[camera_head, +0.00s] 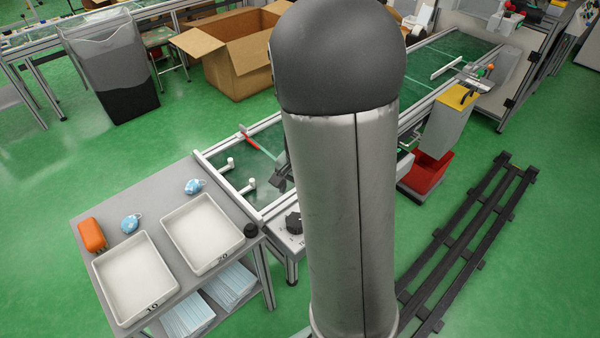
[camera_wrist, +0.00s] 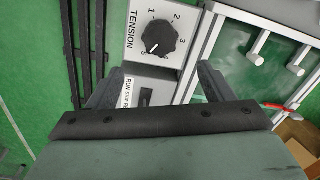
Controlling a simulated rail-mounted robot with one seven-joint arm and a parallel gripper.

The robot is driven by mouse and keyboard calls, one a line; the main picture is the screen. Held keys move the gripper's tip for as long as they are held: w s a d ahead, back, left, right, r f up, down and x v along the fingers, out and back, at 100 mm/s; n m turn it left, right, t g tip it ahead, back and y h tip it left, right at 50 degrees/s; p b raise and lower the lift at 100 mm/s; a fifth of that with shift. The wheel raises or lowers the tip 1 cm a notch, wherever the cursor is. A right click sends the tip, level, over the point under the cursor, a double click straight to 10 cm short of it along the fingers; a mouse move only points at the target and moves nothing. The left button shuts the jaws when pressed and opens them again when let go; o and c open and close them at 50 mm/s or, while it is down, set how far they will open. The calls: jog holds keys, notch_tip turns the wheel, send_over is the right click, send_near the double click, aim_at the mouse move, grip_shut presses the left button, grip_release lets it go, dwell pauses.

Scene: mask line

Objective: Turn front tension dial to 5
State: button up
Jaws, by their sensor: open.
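The tension dial (camera_wrist: 159,37) is a round black knob on a light grey panel marked TENSION, with numbers 1 to 5 around it. A small pale mark shows near the knob's lower edge; I cannot tell exactly which number it points to. In the head view the dial (camera_head: 294,222) sits on the box at the conveyor's near corner, left of my arm. My gripper (camera_wrist: 158,76) is open and empty. Its two fingers are spread wide, just below the dial in the wrist view, and do not touch it. My arm hides most of the gripper in the head view.
A RUN/STOP panel (camera_wrist: 145,97) lies between the fingers, below the dial. The conveyor frame (camera_wrist: 215,50) runs close on the right. In the head view, a grey table (camera_head: 150,212) with two white trays stands to the left, and dark floor rails (camera_head: 470,240) lie to the right.

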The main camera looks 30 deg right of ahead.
jog(key=shift+s+d+r+p, duration=0.1)
jog(key=shift+r+p, duration=0.1)
jog(key=shift+r, duration=1.2)
jog(key=shift+s+r+p, duration=0.1)
jog(key=shift+r+p, duration=0.05)
jog(key=shift+r, duration=1.2)
